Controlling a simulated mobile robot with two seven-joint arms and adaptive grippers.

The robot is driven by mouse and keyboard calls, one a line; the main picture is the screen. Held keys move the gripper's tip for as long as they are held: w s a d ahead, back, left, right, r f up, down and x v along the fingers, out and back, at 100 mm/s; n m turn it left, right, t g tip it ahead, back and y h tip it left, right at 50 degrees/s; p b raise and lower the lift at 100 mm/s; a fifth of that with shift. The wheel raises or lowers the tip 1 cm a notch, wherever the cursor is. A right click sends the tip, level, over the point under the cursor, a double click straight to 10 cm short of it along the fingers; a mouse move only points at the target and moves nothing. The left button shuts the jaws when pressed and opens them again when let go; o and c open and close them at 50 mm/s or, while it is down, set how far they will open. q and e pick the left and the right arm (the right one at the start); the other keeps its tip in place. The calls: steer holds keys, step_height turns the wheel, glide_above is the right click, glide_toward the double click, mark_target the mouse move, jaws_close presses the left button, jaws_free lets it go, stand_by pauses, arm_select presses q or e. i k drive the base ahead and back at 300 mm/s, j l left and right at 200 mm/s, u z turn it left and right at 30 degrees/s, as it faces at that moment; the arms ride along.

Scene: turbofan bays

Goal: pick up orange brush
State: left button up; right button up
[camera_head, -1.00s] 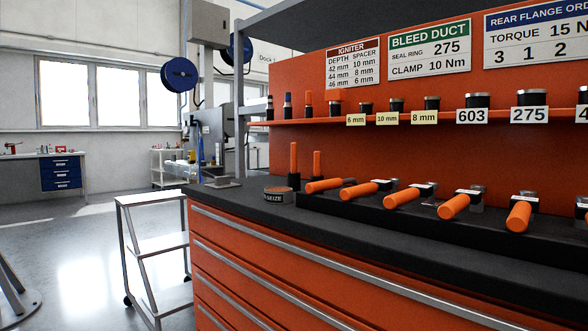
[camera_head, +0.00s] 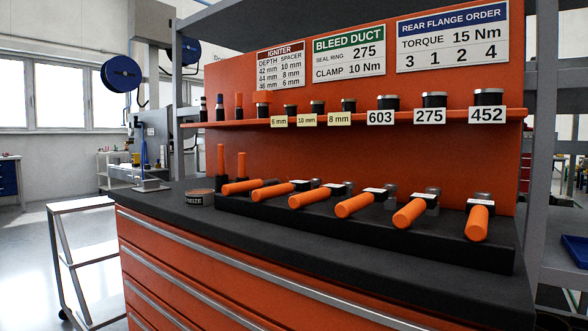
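No item is clearly recognisable as an orange brush. Two upright orange-handled items, a taller one (camera_head: 221,160) and a shorter one (camera_head: 241,166), stand in dark bases at the back left of the workbench top (camera_head: 180,212). Several orange-handled tools lie in a row on a black raised rack, such as one at its left end (camera_head: 241,186) and one at its right end (camera_head: 477,222). A thin upright orange item (camera_head: 239,104) stands at the left of the orange shelf. Neither of my grippers is in view.
A round tin (camera_head: 200,198) sits on the bench left of the rack (camera_head: 380,232). The shelf (camera_head: 360,122) above carries dark cylinders with number labels. A white step stand (camera_head: 80,250) is left of the bench. The bench's front strip is clear.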

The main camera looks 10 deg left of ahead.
mark_target(220, 147)
steer(key=i+j+z, duration=0.1)
steer(key=z, duration=0.25)
steer(key=j+z, duration=0.9)
steer(key=j, duration=0.15)
steer(key=j+z, duration=0.3)
steer(key=j, duration=0.15)
steer(key=j+z, duration=0.1)
steer(key=j, duration=0.4)
steer(key=k+j+z, duration=0.1)
steer(key=j, duration=0.35)
steer(key=k+j, duration=0.15)
steer(key=j, duration=0.35)
steer(key=j+z, duration=0.15)
steer(key=j, duration=0.3)
steer(key=k, duration=0.05)
